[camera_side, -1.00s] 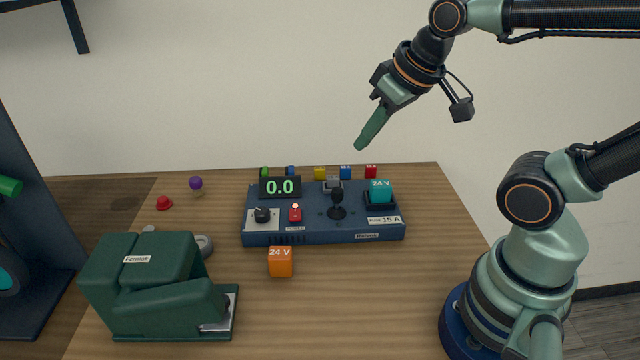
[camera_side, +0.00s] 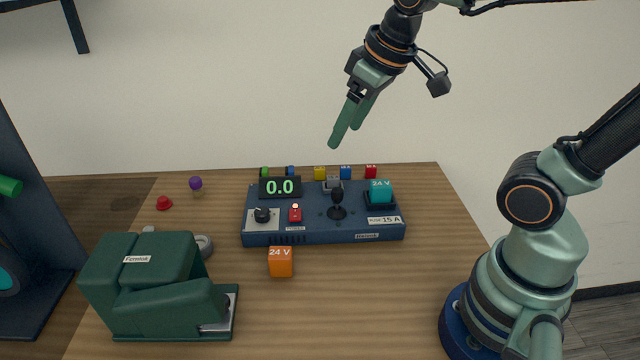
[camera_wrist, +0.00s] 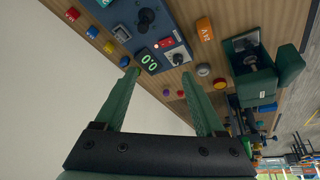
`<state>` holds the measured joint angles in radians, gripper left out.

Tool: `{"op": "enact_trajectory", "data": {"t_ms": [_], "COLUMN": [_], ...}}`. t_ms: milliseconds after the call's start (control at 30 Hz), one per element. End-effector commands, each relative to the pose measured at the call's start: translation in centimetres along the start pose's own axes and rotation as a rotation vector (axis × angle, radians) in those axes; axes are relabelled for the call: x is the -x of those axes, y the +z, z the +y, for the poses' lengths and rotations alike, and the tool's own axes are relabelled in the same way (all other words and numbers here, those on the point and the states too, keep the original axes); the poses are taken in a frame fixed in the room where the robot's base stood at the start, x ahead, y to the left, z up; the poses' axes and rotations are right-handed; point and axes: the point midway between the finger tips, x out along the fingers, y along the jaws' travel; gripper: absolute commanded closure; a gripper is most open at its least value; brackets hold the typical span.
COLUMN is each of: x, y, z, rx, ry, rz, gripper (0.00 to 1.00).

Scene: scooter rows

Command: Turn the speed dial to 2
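The speed dial (camera_side: 262,214) is a dark knob on a white plate at the left front of the blue control box (camera_side: 325,238). It also shows in the wrist view (camera_wrist: 177,59); its exact setting is too small to read. The display (camera_side: 280,187) behind it reads 0.0 in green. My gripper (camera_side: 345,137) is open and empty, high above and behind the box, apart from the dial. In the wrist view, the two fingers (camera_wrist: 159,75) are spread wide.
Beside the dial are a lit red switch (camera_side: 295,214), a black joystick (camera_side: 337,205) and a teal 24 V block (camera_side: 381,192). An orange 24 V block (camera_side: 280,262) lies in front of the box. A green Fernlok device (camera_side: 160,285) stands front left. The right tabletop is clear.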

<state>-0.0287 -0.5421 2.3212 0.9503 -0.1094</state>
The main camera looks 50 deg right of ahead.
Motion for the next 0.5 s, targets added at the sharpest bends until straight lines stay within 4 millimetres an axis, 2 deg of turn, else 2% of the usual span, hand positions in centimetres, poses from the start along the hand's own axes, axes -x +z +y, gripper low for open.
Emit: {"op": "enact_trajectory", "data": {"t_ms": [100,267,500], "x": [-0.9,-2.8,-7.3], "y": [-2.6,-5.8,-9.6], "z": [-0.6,-1.4,-3.2], "rx": [0.106,0.249,0.458], "ry": [-0.02,-0.049,-0.106], "rz": [-0.067,-0.144,-0.257], "gripper": [0.28,0.28,0.28]}}
